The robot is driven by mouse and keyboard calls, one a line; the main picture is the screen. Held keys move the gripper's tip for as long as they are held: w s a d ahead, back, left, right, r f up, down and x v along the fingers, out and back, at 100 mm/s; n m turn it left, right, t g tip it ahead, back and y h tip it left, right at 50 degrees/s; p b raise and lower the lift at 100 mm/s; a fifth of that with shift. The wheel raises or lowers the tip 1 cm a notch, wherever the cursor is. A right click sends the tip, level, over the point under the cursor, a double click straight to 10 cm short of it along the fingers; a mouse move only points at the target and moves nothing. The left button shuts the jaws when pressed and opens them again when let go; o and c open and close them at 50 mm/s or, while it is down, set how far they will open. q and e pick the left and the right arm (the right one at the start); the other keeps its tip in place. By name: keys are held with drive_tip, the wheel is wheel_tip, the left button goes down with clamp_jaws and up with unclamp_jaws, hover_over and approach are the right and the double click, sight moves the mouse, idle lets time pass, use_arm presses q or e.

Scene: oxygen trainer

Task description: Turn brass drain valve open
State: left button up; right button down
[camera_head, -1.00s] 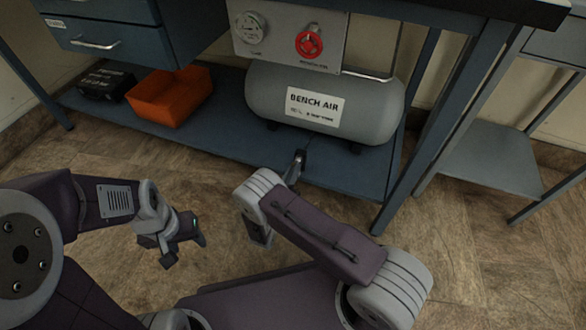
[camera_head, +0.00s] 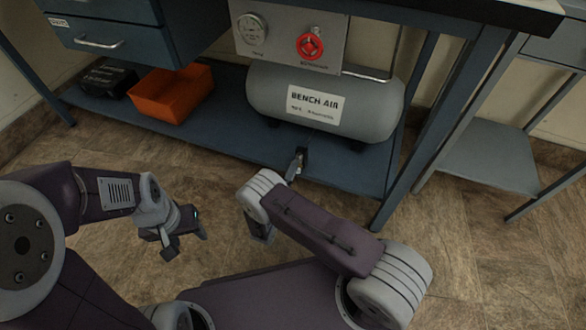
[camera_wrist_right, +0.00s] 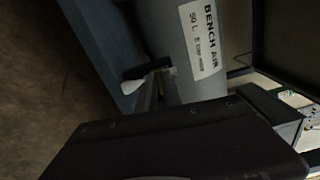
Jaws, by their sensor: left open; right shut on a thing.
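The grey air tank (camera_head: 350,103) labelled BENCH AIR lies on the blue lower shelf. My right gripper (camera_head: 299,162) is at the shelf's front edge, below the tank. In the right wrist view, my right gripper (camera_wrist_right: 154,78) is shut on a small fitting beside the tank, with a dark bar across the fingertips. A small brass-coloured bit, the drain valve (camera_wrist_right: 166,67), shows next to them; the rest is hidden, and its turn angle cannot be told. My left gripper (camera_head: 186,240) is open and empty above the floor at the left.
The blue shelf (camera_head: 230,118) also carries an orange bin (camera_head: 172,94) and a black case (camera_head: 108,80). A panel above the tank has a gauge (camera_head: 252,30) and a red knob (camera_head: 310,46). A bench leg (camera_head: 405,165) stands right of the tank. The floor in front is clear.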

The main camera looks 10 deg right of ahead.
drive_tip(key=shift+n, duration=0.6)
drive_tip(key=c, duration=1.5)
unclamp_jaws()
